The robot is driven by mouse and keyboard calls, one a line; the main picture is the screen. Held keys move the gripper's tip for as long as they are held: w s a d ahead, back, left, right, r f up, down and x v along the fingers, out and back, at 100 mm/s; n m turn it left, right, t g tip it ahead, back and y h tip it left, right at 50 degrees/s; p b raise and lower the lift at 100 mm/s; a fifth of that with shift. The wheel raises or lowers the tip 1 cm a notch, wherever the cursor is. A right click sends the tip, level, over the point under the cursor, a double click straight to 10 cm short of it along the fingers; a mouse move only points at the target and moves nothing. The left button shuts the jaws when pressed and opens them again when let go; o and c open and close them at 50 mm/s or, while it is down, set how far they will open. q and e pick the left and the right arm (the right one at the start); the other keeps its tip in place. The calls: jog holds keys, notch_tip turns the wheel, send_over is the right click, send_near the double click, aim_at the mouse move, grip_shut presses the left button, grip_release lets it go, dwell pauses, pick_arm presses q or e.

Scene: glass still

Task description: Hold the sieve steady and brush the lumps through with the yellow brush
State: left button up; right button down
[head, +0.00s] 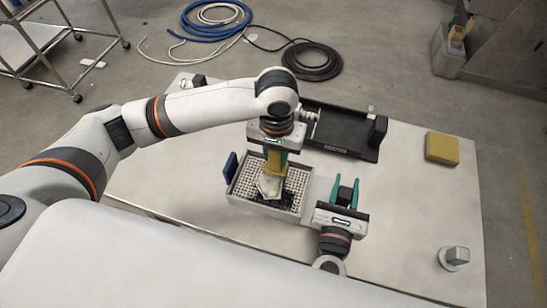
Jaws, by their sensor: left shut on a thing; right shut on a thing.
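The sieve (237,189) is a pale rectangular tray with a perforated floor, standing on the table. Dark lumps (288,201) lie in its near right part. My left gripper (274,153) points down over the sieve and is shut on the yellow brush (273,170). The brush's pale bristle end is low in the sieve, beside the lumps; whether it touches the floor is hard to tell. My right gripper (345,188), with teal fingers, is shut at the sieve's right side; the exact grip on the sieve is hard to make out.
A blue upright piece (231,165) stands at the sieve's left edge. A black tray-like device (340,133) lies behind the sieve. A yellow block (442,148) is at the back right, and a small metal cylinder (455,257) at the front right. The table (410,210) between them is clear.

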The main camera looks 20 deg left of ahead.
pick_arm(q)
jog(key=shift+w+f, duration=0.1)
jog(key=shift+w, duration=0.4)
jog(key=shift+s, duration=4.25)
jog(key=shift+w, duration=4.2)
jog(key=shift+r, duration=3.8)
jog(key=w, duration=0.7)
